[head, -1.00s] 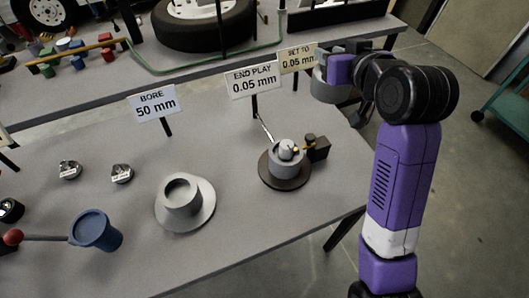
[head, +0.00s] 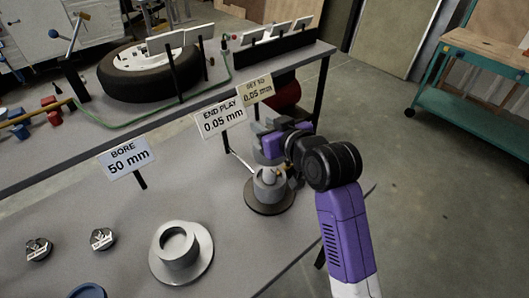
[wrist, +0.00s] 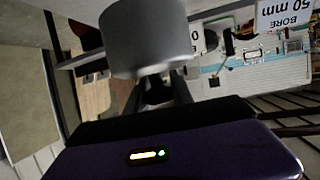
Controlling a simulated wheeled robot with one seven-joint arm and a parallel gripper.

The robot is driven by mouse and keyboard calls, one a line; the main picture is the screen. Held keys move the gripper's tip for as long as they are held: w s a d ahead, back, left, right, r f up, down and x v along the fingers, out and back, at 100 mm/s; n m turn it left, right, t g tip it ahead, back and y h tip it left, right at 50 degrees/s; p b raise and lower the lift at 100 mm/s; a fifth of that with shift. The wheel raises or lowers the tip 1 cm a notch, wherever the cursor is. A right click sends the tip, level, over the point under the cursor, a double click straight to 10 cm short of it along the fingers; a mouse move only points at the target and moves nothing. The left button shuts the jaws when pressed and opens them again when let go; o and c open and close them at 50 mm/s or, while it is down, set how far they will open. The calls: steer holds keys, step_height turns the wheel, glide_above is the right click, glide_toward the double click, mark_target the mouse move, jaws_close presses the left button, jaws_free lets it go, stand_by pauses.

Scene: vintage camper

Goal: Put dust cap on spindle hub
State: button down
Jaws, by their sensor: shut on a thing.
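The dust cap, a grey cylinder (wrist: 144,38), is held between the fingers of my gripper (wrist: 158,88) in the wrist view. In the head view my gripper (head: 272,140) is at the right end of the near table, with the grey cap (head: 262,152) at its fingers. Just below the cap stands the spindle hub (head: 267,188), a grey cylinder with a lighter centre on a dark round base. The cap appears just above the hub's top; I cannot tell whether they touch. My gripper hides part of the fixture behind it.
The "END PLAY 0.05 mm" sign (head: 221,118) and "SET TO" sign (head: 255,90) stand close behind the hub. A grey flanged part (head: 181,252) and the "BORE 50 mm" sign (head: 127,158) are to the left. A rear table holds a tyre (head: 150,72).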

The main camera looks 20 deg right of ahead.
mark_target(279, 162)
step_height(279, 162, down, 9)
steer(key=shift+r, duration=0.1)
stand_by(0.3)
steer(key=shift+f, duration=0.2)
steer(key=c, duration=1.1)
jaws_free()
steer(key=shift+r, duration=0.15)
steer(key=v, duration=1.2)
steer(key=shift+b, duration=0.3)
